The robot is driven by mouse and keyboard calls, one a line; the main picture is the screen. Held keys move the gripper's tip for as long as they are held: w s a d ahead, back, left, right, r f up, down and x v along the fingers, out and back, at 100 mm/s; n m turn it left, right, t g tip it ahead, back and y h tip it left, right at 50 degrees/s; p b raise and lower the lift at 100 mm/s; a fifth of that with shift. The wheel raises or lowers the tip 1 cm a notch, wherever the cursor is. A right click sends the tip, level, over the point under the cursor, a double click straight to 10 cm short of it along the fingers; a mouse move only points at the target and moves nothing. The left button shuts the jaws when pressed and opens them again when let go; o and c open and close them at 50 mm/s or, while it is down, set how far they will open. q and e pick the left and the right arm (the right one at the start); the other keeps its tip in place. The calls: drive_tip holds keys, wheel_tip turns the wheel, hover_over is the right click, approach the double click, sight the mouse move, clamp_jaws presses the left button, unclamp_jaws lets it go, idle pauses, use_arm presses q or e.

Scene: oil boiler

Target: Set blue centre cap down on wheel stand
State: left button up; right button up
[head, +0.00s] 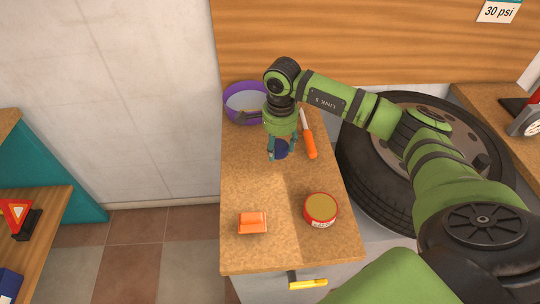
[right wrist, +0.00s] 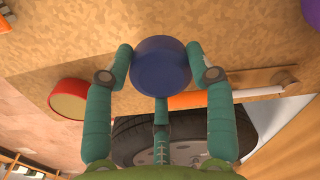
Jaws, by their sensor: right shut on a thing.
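The blue centre cap (head: 282,150) is a dark blue round piece. It is between the fingers of my right gripper (head: 278,148), which is shut on it and points down over the wooden top of the stand (head: 268,185). In the right wrist view the cap (right wrist: 161,66) shows its round face, with the teal fingers of the right gripper (right wrist: 162,75) around its sides. I cannot tell whether there is a gap between the cap and the wood. My left gripper is not in view.
A purple-rimmed bowl (head: 229,110) is behind the gripper. An orange-handled tool (head: 309,142) lies just right of it. A red tin (head: 320,209) and an orange block (head: 253,222) sit nearer the front. A wheel (head: 365,185) stands at right.

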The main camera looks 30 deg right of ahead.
sight(269, 168)
drive_tip(key=shift+w+a+f, duration=0.1)
drive_tip(key=shift+a+f, duration=0.2)
drive_tip(key=shift+a, duration=0.25)
drive_tip(key=shift+w+a+f, duration=0.1)
drive_tip(key=shift+a+f, duration=0.2)
drive_tip(key=shift+a, duration=0.25)
drive_tip(key=shift+a+f+p, duration=0.1)
drive_tip(key=shift+f+p, duration=0.15)
drive_tip(key=shift+p, duration=0.05)
wheel_tip(269, 168, down, 3)
drive_tip(key=shift+f+p, duration=0.15)
drive_tip(key=shift+p, duration=0.4)
drive_tip(key=shift+f, duration=0.25)
drive_tip(key=shift+f, duration=0.2)
drive_tip(key=o, duration=1.2)
drive_tip(key=shift+c, duration=0.2)
